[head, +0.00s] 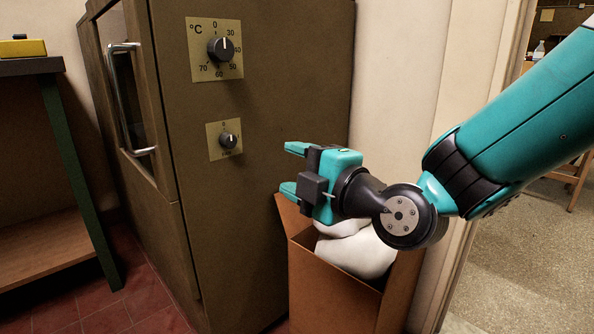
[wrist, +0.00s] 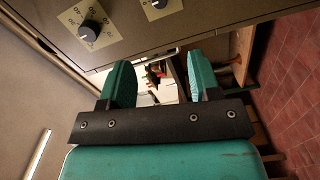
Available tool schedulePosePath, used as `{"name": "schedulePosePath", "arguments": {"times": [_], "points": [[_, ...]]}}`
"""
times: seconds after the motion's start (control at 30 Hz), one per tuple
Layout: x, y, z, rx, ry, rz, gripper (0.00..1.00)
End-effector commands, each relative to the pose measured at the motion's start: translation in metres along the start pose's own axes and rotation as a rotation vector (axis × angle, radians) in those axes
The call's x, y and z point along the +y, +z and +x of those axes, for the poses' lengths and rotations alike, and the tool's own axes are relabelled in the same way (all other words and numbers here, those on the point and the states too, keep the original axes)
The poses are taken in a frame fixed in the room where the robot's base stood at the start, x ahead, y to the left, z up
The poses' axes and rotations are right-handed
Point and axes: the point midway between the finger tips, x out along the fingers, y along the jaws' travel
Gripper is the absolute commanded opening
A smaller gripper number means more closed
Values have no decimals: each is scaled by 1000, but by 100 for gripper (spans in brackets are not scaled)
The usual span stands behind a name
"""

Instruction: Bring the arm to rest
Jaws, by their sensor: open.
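My gripper (head: 291,169) is open and empty in the head view, in front of the brown cabinet's side and above a cardboard box. Its teal fingers point left. My arm reaches in from the right, bent at the wrist joint. In the wrist view my gripper (wrist: 156,85) shows its two teal fingers apart with nothing between them. The wrist picture is tilted, with the cabinet front across the top.
The brown cabinet (head: 240,240) has a temperature dial (head: 221,49), a smaller knob (head: 228,140) and a handled door at left. The open cardboard box (head: 330,290) holds white stuff (head: 358,248). A bench (head: 35,66) with a yellow object (head: 22,48) stands left. A doorway opens at right.

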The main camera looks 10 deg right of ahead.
Motion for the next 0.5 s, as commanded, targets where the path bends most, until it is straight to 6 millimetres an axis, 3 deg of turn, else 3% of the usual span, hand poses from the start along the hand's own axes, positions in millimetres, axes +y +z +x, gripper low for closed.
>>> {"name": "schedulePosePath", "arguments": {"times": [0.27,0.37,0.5], "points": [[3,-6,-3,19,-60,77,57],[5,-18,-13,39,-198,247,57],[2,-38,-46,-17,-503,594,57]]}}
